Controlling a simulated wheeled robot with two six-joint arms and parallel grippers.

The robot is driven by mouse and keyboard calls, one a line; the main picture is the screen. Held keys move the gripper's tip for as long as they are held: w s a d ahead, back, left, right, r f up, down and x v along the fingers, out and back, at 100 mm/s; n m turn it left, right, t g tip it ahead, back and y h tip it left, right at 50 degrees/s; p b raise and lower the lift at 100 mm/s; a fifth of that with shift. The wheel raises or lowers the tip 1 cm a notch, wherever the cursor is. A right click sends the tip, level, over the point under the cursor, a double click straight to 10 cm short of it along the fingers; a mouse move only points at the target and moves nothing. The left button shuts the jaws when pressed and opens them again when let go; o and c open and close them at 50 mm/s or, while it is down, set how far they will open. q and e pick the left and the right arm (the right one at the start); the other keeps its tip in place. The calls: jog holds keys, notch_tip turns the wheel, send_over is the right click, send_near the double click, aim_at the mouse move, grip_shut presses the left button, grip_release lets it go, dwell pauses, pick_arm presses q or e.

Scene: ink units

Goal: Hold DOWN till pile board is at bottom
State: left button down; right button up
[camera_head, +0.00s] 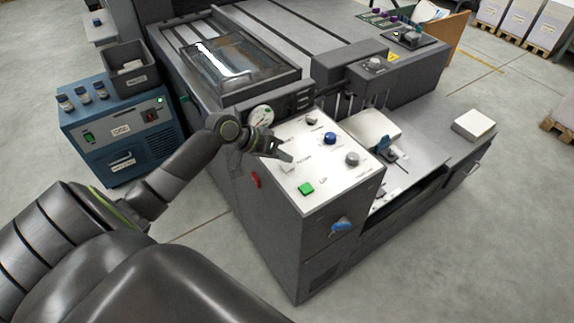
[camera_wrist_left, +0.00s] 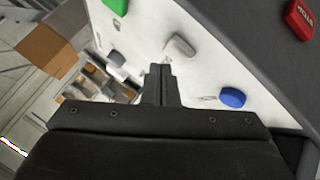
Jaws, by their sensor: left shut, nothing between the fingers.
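The control panel (camera_head: 325,165) is a pale sloping top on the dark grey cabinet. It carries a green button (camera_head: 306,188), a blue knob (camera_head: 330,138) and a grey knob (camera_head: 352,158). The labels are too small to read surely, so I cannot tell which control is DOWN. My left gripper (camera_head: 288,158) is shut and empty at the panel's left side, by a pale grey control. In the left wrist view its fingertips (camera_wrist_left: 160,68) are close to a grey control (camera_wrist_left: 180,47); contact is unclear. I cannot clearly identify the pile board. My right gripper is out of view.
A red stop button (camera_wrist_left: 300,18) sits on the cabinet's dark side. A round gauge (camera_head: 262,115) is just behind my left wrist. A blue unit (camera_head: 120,130) with a grey bin stands left. A white block (camera_head: 474,124) lies on the low surface at right.

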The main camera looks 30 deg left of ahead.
aim_at(283, 167)
pick_arm(q)
jog(key=shift+f, duration=0.15)
dwell(0.6)
jog(key=shift+f, duration=0.3)
jog(key=shift+f, duration=0.45)
dwell(0.6)
jog(key=shift+r, duration=0.1)
dwell(1.5)
jog(key=shift+r+p, duration=0.75)
notch_tip(283, 167, up, 5)
jog(key=p, duration=0.5)
jog(key=shift+r, duration=0.1)
